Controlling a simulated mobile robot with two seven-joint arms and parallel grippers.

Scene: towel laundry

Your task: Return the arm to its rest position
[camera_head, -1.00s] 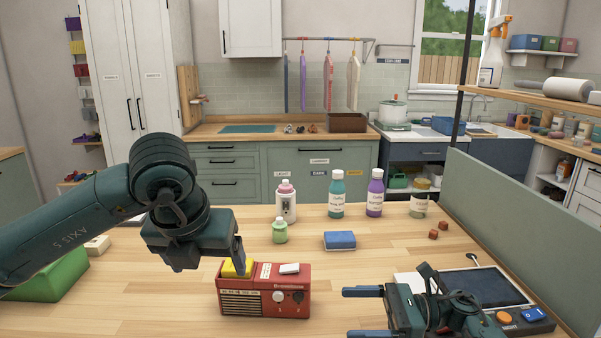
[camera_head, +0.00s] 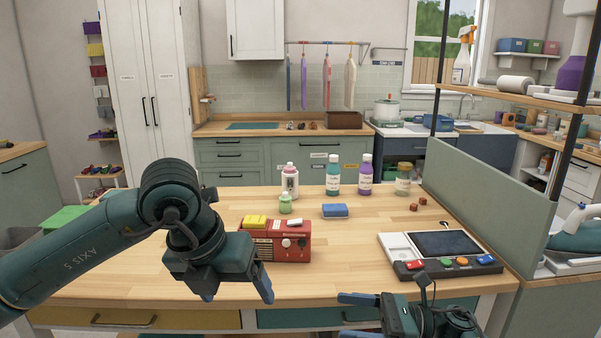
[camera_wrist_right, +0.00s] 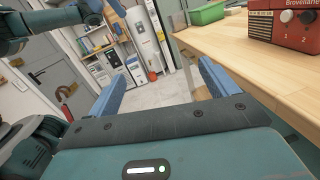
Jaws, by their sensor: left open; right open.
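My left gripper (camera_head: 238,290) is open and empty in the head view, in front of the table's near edge with its fingers pointing down. Its arm comes in from the left. My right gripper (camera_head: 357,312) is open and empty at the bottom of the head view, with its fingers pointing left. In the right wrist view its two blue fingers (camera_wrist_right: 160,90) are spread with nothing between them. The red radio-like box (camera_head: 290,247) with a yellow block (camera_head: 255,222) on top stands behind my left gripper, partly hidden by it.
An iron (camera_head: 572,235) is further right.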

